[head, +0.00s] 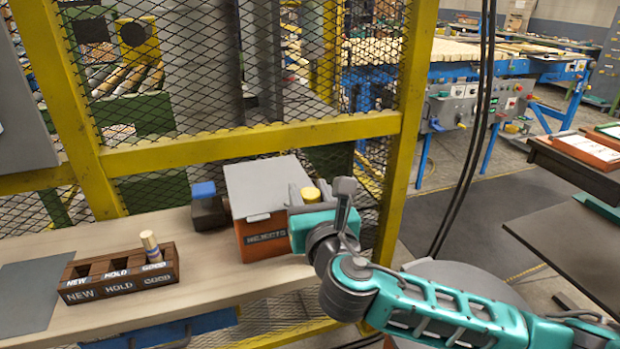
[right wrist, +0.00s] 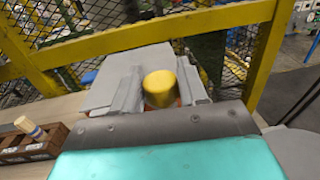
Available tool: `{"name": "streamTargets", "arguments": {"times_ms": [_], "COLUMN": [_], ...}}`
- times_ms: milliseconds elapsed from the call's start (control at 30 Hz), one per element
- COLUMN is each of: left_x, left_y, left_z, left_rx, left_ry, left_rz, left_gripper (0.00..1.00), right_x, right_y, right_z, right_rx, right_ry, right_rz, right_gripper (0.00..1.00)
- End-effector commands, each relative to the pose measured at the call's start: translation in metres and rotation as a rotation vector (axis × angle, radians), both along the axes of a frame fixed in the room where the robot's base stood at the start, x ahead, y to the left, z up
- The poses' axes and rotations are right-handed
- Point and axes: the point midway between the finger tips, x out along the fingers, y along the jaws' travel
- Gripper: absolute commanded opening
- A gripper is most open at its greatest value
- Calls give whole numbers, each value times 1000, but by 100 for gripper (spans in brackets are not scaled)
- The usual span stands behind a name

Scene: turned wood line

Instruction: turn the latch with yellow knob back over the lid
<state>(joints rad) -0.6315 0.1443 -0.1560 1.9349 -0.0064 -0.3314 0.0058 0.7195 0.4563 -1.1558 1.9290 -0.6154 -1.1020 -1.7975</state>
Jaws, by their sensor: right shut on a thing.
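The latch's yellow knob (head: 311,194) shows at the right side of the rejects box (head: 262,240), an orange-red box with a grey lid (head: 262,183). My right gripper (head: 305,200) is at that side of the box, shut on the yellow knob. In the right wrist view the knob (right wrist: 160,88) stands between the two grey fingers, with the grey lid (right wrist: 100,92) behind and to the left. The latch's arm under the knob is hidden by the gripper, so I cannot tell how it lies. My left gripper is not in view.
A wooden holder (head: 120,274) marked NEW, HOLD and GOOD stands left on the bench (head: 200,290), with one peg in the GOOD slot. A dark block with a blue top (head: 204,190) is beside the box. A yellow mesh guard (head: 250,142) rises behind.

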Motion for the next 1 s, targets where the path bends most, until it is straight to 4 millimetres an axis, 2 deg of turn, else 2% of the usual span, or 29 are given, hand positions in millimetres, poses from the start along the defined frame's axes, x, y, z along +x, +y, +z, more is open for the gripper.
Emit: {"name": "streamTargets", "arguments": {"times_ms": [33,200,600,1000], "left_x": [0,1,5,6], "left_y": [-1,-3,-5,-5], "left_z": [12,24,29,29], "left_rx": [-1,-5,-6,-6], "left_ry": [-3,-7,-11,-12], "left_rz": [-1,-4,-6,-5], "left_gripper": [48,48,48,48], "right_x": [-1,-1,0,0], "right_y": [3,3,2,0], "right_z": [3,2,-1,-1], "right_rx": [3,3,0,-3], "right_ry": [7,5,4,1], "right_rz": [-44,-206,-534,-689], "right_gripper": [12,12,12,12]}}
